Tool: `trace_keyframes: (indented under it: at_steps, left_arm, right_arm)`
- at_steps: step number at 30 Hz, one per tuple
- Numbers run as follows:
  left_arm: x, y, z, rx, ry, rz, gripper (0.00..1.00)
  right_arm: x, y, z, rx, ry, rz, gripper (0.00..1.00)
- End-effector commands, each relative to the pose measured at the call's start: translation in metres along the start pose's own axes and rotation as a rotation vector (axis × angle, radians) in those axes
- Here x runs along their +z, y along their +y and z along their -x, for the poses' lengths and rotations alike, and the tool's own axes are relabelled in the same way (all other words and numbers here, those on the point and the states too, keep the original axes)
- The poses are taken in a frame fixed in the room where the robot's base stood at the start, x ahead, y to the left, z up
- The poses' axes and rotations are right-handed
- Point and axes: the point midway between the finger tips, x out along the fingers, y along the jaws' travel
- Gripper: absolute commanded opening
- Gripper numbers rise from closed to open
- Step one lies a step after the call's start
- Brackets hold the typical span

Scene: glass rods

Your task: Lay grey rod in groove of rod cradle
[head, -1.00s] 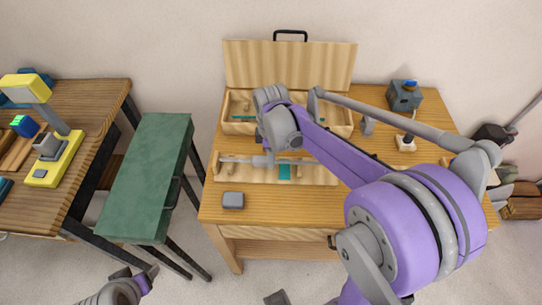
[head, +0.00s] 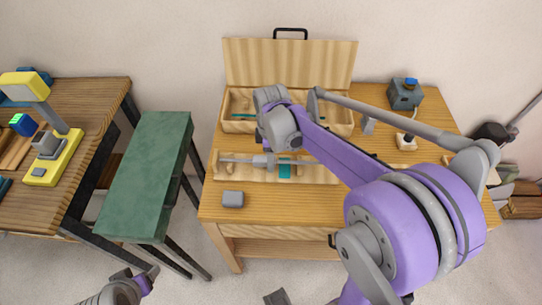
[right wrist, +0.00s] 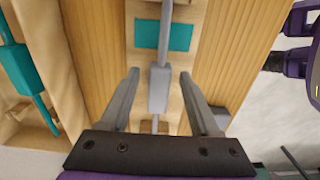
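The grey rod (head: 238,161) lies lengthwise along the pale wooden rod cradle (head: 222,175) on the middle table. In the right wrist view the rod (right wrist: 164,25), with a thicker grey middle part (right wrist: 158,90), runs over the cradle and its teal patch (right wrist: 178,36). My right gripper (right wrist: 159,74) is open, its fingers on either side of the thick part with gaps between. I cannot tell whether the rod is fully seated in the groove. In the head view my right arm hides part of the cradle's right side. My left gripper (head: 143,275) is low at left, away from the table.
An open wooden case (head: 240,126) with a raised lid stands behind the cradle; a teal rod (right wrist: 14,60) lies in it. A small grey block (head: 233,199) sits in front of the cradle. A green bench (head: 150,175) stands left. A grey-blue device (head: 404,97) is at back right.

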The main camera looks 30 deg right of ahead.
Motion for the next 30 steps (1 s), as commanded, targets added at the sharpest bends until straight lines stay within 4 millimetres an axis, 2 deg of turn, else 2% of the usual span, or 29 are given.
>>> trace_keyframes:
  at_steps: [11,14,24,30]
  left_arm:
    - [0.000,0.000,0.000,0.000,0.000,0.000,0.69]
    - [-0.001,0.000,0.002,0.000,0.001,0.000,0.69]
    - [-0.006,0.000,0.006,0.000,0.005,0.000,0.69]
    - [-0.007,0.000,0.008,0.000,0.006,0.000,0.69]
  right_arm:
    - [0.000,0.000,0.004,0.000,0.000,0.000,0.69]
    - [0.000,0.000,0.016,0.000,0.000,0.000,0.69]
    - [0.000,0.000,0.083,0.000,0.000,-0.001,0.69]
    - [0.000,0.000,0.105,0.000,0.000,0.000,0.69]
